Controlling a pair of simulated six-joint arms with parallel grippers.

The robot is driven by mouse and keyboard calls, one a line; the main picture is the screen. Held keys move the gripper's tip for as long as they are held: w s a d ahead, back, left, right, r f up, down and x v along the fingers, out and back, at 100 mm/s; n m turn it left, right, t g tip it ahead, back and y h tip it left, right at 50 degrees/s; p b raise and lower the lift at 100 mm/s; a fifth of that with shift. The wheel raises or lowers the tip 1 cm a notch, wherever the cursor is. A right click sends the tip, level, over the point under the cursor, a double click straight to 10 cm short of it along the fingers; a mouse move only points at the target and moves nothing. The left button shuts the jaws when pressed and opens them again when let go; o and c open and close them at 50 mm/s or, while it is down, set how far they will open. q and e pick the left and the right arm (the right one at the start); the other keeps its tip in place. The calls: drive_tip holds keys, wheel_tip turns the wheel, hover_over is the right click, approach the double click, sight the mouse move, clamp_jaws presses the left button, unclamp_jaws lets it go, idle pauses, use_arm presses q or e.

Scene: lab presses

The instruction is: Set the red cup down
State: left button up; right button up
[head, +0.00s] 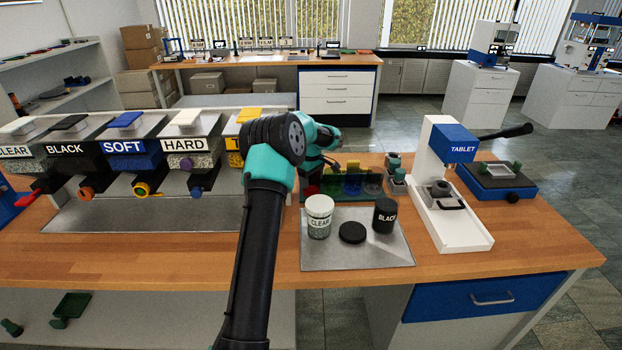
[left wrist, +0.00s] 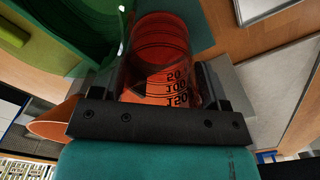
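The red cup (left wrist: 160,62) is see-through orange-red with dark measuring marks. In the left wrist view it sits between the two fingers of my left gripper (left wrist: 157,88), which looks shut on it. In the head view my left gripper (head: 320,168) is over the left part of a dark green rack (head: 340,199), partly hidden by my own arm. Red (head: 311,187) shows low at the rack's left end. I cannot tell whether the cup's base touches the rack. My right gripper is not in view.
Green (head: 333,186) and blue (head: 353,186) cups stand close to the right of the red. In front, a grey mat (head: 330,258) holds a CLEAR jar (head: 319,217), a black lid (head: 352,232) and a BLACK jar (head: 384,215). A TABLET press (head: 446,190) stands right.

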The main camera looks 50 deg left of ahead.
use_arm(q)
drive_tip(key=o, duration=0.4)
drive_tip(key=shift+r, duration=0.1)
wheel_tip(320, 180, up, 12)
drive_tip(key=shift+r, duration=0.1)
idle(0.5)
